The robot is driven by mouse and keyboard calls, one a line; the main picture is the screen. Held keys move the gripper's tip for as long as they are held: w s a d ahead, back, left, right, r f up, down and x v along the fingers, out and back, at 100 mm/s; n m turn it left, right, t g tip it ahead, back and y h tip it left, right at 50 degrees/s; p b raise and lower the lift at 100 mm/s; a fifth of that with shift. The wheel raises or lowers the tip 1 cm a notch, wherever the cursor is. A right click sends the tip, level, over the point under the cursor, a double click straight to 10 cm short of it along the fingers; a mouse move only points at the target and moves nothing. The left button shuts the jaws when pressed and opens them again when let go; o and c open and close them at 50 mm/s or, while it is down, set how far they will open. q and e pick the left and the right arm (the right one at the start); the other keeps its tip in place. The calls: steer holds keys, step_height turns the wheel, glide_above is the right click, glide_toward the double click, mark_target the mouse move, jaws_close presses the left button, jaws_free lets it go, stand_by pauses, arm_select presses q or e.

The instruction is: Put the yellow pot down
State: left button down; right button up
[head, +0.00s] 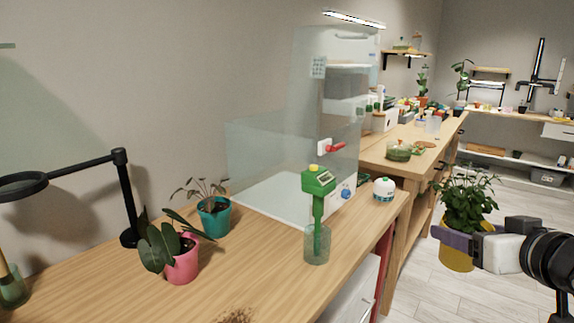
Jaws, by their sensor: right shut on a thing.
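The yellow pot (457,258) holds a leafy green plant (469,200) and is at the right of the head view. My right gripper (455,240) is shut on the pot near its rim, with the arm coming in from the right. The pot is upright in front of the pale floor, to the right of the wooden bench, and appears held in the air. A purple part crosses the pot's upper side at the gripper. My left gripper does not show.
The wooden bench (265,262) bears a pink pot (183,262), a teal pot (214,217), a green meter in a glass (317,246), a white round device (383,189) and a clear-walled cabinet (262,165). A black lamp (128,200) stands left. Some soil (236,315) lies at the front; bare wood surrounds it.

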steer(key=s+a+r, duration=0.1)
steer(key=s+a, duration=0.5)
steer(key=a, duration=0.5)
steer(key=shift+s+a+r+m+h+p, duration=0.25)
steer(key=shift+a+m+h+p, duration=0.05)
steer(key=shift+h+p, duration=0.1)
steer(key=shift+f, duration=0.1)
